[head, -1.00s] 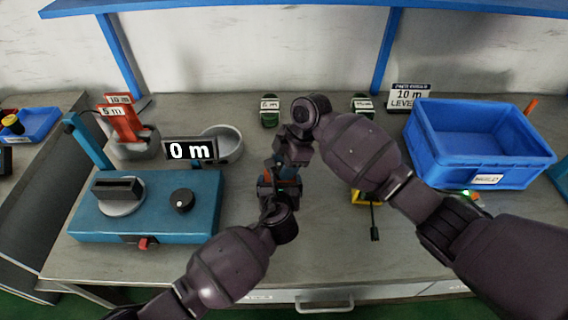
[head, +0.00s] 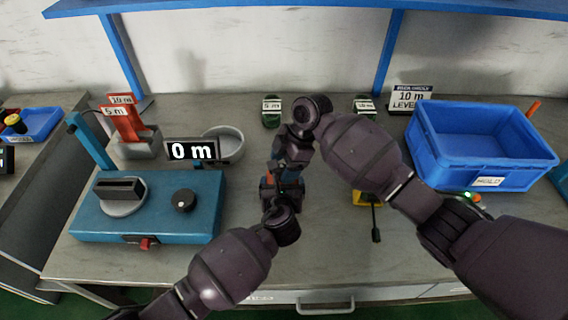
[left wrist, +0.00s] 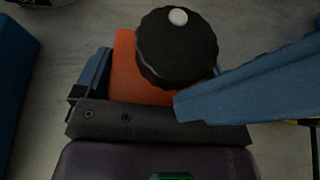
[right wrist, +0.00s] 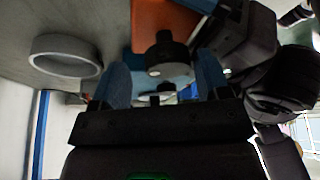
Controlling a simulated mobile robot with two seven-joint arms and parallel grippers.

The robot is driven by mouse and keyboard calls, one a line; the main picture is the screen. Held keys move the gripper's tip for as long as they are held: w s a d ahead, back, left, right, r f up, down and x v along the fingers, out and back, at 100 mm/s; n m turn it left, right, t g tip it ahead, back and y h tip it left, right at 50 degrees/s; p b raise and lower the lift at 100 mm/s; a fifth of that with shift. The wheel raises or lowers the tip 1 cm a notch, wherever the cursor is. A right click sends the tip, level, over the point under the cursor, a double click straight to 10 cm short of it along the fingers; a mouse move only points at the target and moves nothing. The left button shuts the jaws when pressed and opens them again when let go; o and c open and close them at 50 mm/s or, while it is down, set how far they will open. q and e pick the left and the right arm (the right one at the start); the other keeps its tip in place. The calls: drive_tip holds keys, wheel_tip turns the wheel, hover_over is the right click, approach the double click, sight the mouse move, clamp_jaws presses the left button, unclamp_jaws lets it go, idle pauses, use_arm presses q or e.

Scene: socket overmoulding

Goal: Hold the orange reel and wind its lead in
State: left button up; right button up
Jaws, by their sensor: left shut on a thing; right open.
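In the left wrist view the orange reel (left wrist: 127,62) sits at my left gripper, with a round black knob (left wrist: 176,45) bearing a pale dot on its face. In the head view my left gripper (head: 270,188) is shut on the reel above the bench, and the reel is mostly hidden by my arms. My right gripper (head: 287,165) is close by it. In the right wrist view its blue fingers (right wrist: 163,88) are open and apart, with the black knob (right wrist: 166,55) appearing between or just beyond them. The reel's lead cannot be made out clearly.
A teal machine (head: 145,215) with a dial stands left, behind it a "0 m" display (head: 190,150) and a grey bowl (head: 224,146). A blue bin (head: 485,180) stands right. A yellow item (head: 364,199) and a black plug-ended lead (head: 376,236) lie at centre right.

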drive_tip(key=shift+s+d+f, duration=0.1)
drive_tip(key=shift+d+f, duration=0.05)
drive_tip(key=shift+f, duration=0.1)
drive_tip(key=shift+d+r, duration=0.2)
drive_tip(key=shift+r, duration=0.2)
drive_tip(key=s+v, duration=0.1)
drive_tip(key=v, duration=0.6)
drive_tip(key=shift+w+r, duration=0.3)
drive_tip(key=shift+w, duration=0.25)
drive_tip(key=shift+a, duration=0.1)
drive_tip(key=w+a+r+n+h, duration=0.1)
drive_tip(key=w+r+n, duration=0.1)
drive_tip(key=w+r, duration=0.15)
drive_tip(key=s+f+n, duration=0.1)
drive_tip(key=f, duration=0.2)
drive_tip(key=s+a+f+n+g, duration=0.1)
drive_tip(key=s+f+n, duration=0.1)
drive_tip(key=f, duration=0.2)
drive_tip(key=s+a+f+n+g, duration=0.1)
drive_tip(key=f+n, duration=0.1)
drive_tip(key=f, duration=0.2)
drive_tip(key=shift+s+f+h, duration=0.15)
drive_tip(key=shift+s+h, duration=0.15)
drive_tip(key=shift+s, duration=0.05)
